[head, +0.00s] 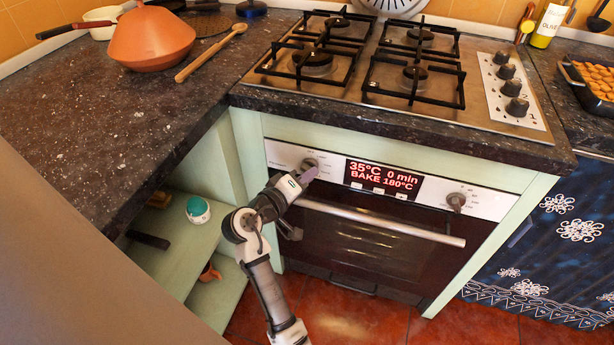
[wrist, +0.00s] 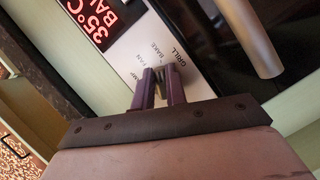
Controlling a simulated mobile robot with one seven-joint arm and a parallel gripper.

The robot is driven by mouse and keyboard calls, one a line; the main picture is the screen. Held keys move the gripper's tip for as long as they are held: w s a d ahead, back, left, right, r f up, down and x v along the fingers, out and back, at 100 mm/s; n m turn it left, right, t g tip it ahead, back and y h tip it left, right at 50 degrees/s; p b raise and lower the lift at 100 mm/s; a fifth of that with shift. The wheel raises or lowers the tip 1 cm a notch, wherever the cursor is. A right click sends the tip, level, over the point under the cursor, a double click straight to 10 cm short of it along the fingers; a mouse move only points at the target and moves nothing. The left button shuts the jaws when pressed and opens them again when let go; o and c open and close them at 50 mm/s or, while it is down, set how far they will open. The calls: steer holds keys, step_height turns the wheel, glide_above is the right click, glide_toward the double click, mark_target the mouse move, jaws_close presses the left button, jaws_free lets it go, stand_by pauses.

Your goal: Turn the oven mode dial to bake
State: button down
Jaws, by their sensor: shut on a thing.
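The oven's left dial (head: 309,163) is on the white control panel, left of the red-lit display (head: 384,178). The display reads "35°C 0 min" and "BAKE 180°C". My gripper (head: 304,175) reaches up to this dial and is shut on it. In the wrist view, my gripper's two purple fingers (wrist: 158,76) stand on either side of the dial (wrist: 158,92), which is mostly hidden. Printed labels around it include GRILL and BAKE; others are partly covered. The dial's exact pointer direction cannot be read.
The oven door handle (head: 380,223) runs just below the panel, close to my gripper. A second dial (head: 456,201) is right of the display. Above are the worktop edge and gas hob (head: 370,60). Open shelves (head: 190,240) are at left.

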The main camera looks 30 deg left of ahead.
steer(key=shift+r+m, duration=0.1)
steer(key=shift+m, duration=0.2)
stand_by(0.4)
steer(key=c, duration=1.4)
jaws_free()
steer(key=shift+c, duration=0.2)
steer(key=s+a+r, duration=0.1)
steer(key=s+r, duration=0.1)
steer(key=s, duration=1.1)
steer(key=shift+s+r, duration=0.2)
steer(key=shift+r, duration=0.05)
steer(key=shift+a, duration=0.1)
